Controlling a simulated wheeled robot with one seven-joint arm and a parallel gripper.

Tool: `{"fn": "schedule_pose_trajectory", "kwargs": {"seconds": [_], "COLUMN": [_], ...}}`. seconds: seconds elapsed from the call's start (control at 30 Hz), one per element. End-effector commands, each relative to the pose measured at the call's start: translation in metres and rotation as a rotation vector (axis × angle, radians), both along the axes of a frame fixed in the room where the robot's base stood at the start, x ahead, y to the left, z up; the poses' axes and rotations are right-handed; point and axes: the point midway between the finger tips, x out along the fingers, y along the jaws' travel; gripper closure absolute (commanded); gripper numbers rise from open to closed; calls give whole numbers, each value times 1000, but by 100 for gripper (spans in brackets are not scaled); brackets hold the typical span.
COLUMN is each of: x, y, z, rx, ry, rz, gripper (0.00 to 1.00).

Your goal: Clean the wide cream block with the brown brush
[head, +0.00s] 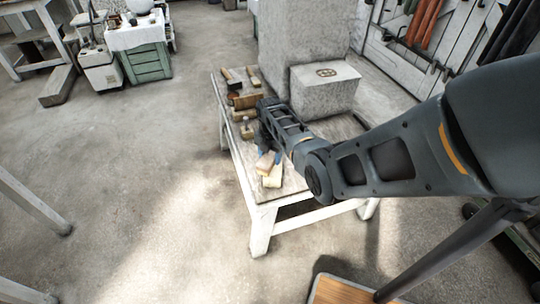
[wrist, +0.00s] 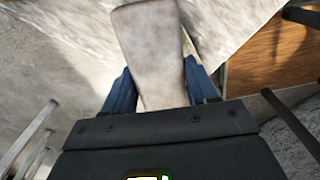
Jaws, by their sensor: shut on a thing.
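The wide cream block (head: 313,98) looks like the broad, pale, speckled block at the back right of the white bench. A round brown mark (head: 327,72) shows on its top. My gripper (head: 267,156) is over the front left of the bench, apart from that block. Its blue fingers (wrist: 160,88) are shut on a tan piece, which I take as the brown brush (wrist: 150,45); the brush also shows in the head view (head: 264,163). A small yellowish-cream piece (head: 273,179) shows just below it; I cannot tell whether they touch. The brush's bristles cannot be made out.
The white bench (head: 258,195) holds several brushes and small tools (head: 243,102) along its left side. A taller pale block (head: 305,40) stands behind the wide one. A green cabinet (head: 147,64) is far off at the upper left. The floor left of the bench is clear.

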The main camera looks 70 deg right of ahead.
Motion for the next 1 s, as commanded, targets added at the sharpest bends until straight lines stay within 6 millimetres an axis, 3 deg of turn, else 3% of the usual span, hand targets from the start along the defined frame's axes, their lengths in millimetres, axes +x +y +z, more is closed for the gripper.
{"fn": "schedule_pose_trajectory", "kwargs": {"seconds": [0.67, 1.0], "x": [-2, -1], "y": [-22, -12], "z": [0, 4], "rx": [0, 0], "ry": [0, 1], "rz": [-1, 2], "gripper": [67, 67]}}
